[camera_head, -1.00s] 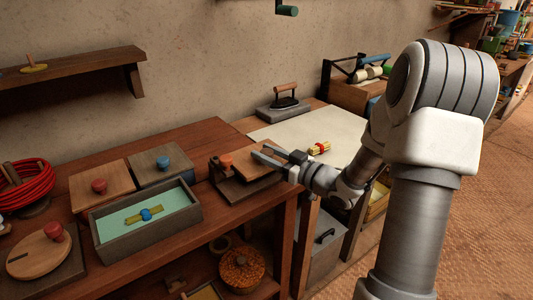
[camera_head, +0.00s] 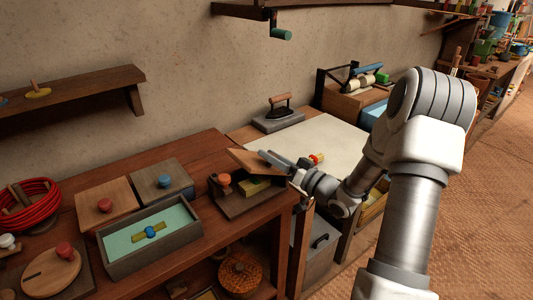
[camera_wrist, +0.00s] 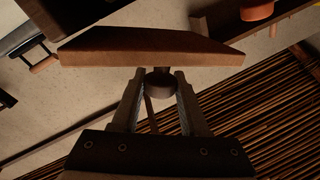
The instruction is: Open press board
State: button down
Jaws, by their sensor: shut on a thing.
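The press board stands near the right end of the wooden bench. Its light wooden top board (camera_head: 252,161) is tilted up, with a gap between it and the dark base (camera_head: 240,207). A yellow-green piece (camera_head: 256,186) shows inside, under the raised board. An orange-brown knob (camera_head: 224,181) stands at the base's left side. My gripper (camera_head: 268,158) is at the board's right side. In the wrist view, my gripper (camera_wrist: 160,82) is shut on a small dark round knob (camera_wrist: 160,84) at the edge of the board (camera_wrist: 145,46).
A grey tray (camera_head: 112,263) with a green inside lies left of the press. Two knobbed lids (camera_head: 107,204) sit behind the tray. A flat iron (camera_head: 279,118) stands behind, by a pale sheet (camera_head: 320,140). A shelf (camera_head: 75,93) juts from the wall at left.

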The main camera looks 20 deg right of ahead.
jog(key=d+m+p, duration=0.1)
jog(key=d+r+m+p, duration=0.1)
jog(key=m, duration=0.1)
jog(key=w+d+m+t+p, duration=0.1)
jog(key=m, duration=0.1)
jog(key=shift+d+r+h+p, duration=0.25)
jog(key=shift+h+p, duration=0.05)
jog(key=d+m, duration=0.1)
jog(key=d+m+p, duration=0.1)
jog(key=m, duration=0.1)
jog(key=shift+w+t+h, duration=0.3)
jog(key=shift+w, duration=0.05)
jog(key=shift+w+d+f+m+t+h+p, duration=0.1)
jog(key=shift+d+m+h+p, duration=0.15)
jog(key=shift+m, duration=0.3)
jog(key=shift+w+d+f+m+t+p, duration=0.1)
jog(key=shift+d+m, duration=0.3)
jog(key=shift+m, duration=0.2)
jog(key=shift+w+d+f+m+t+h+p, duration=0.1)
jog(key=shift+d+m+h+p, duration=0.15)
jog(key=shift+m, duration=0.3)
jog(key=shift+c, duration=2.1)
grip_release()
jog(key=v, duration=1.7)
jog(key=shift+s+f, duration=0.15)
jog(key=shift+f, duration=0.05)
